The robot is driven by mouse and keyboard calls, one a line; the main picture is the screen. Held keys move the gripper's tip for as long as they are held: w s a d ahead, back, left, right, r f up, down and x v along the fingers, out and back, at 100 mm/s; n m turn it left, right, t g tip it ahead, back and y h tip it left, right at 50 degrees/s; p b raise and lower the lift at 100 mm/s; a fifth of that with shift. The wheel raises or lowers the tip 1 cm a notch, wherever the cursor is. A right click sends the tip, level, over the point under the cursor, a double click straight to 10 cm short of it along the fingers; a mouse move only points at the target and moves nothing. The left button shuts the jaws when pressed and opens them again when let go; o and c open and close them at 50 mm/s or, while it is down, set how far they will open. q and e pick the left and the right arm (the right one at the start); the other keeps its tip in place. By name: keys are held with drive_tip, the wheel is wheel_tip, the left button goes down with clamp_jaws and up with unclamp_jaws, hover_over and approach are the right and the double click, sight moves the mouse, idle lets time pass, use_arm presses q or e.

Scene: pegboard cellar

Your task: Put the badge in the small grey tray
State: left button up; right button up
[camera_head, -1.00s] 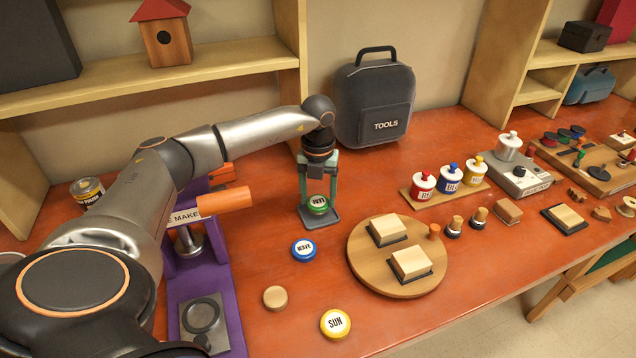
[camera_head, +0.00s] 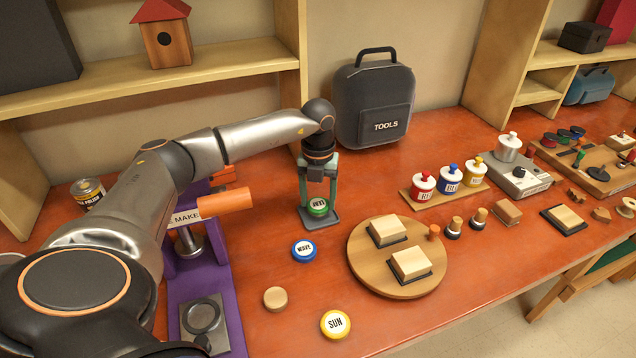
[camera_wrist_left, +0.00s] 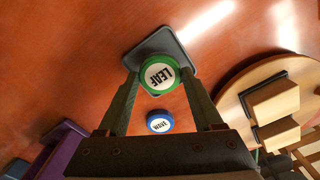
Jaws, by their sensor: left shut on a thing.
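The green-rimmed badge marked LEAF (camera_head: 317,207) is between the fingers of my left gripper (camera_head: 318,203), which is shut on it. The small grey tray (camera_head: 331,221) lies on the orange bench directly under the gripper. The left wrist view shows the badge (camera_wrist_left: 158,77) between both fingertips, covering part of the tray (camera_wrist_left: 150,41). I cannot tell whether the badge touches the tray floor. A blue badge marked WAVE (camera_head: 304,250) and a yellow badge marked SUN (camera_head: 335,323) lie on the bench nearer the front. My right gripper is not in view.
A purple press with an orange handle (camera_head: 224,200) stands left of the tray. A round wooden board (camera_head: 368,267) with two blocks is to the right. A dark tool case (camera_head: 374,105) stands behind. A plain wooden disc (camera_head: 275,298) lies in front.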

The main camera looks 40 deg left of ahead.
use_arm(q)
drive_tip(key=shift+f, duration=0.5)
idle(1.0)
idle(0.7)
drive_tip(key=o, duration=1.1)
drive_tip(key=shift+r+p, duration=0.45)
drive_tip(key=shift+r, duration=3.1)
drive_tip(key=shift+f, duration=0.1)
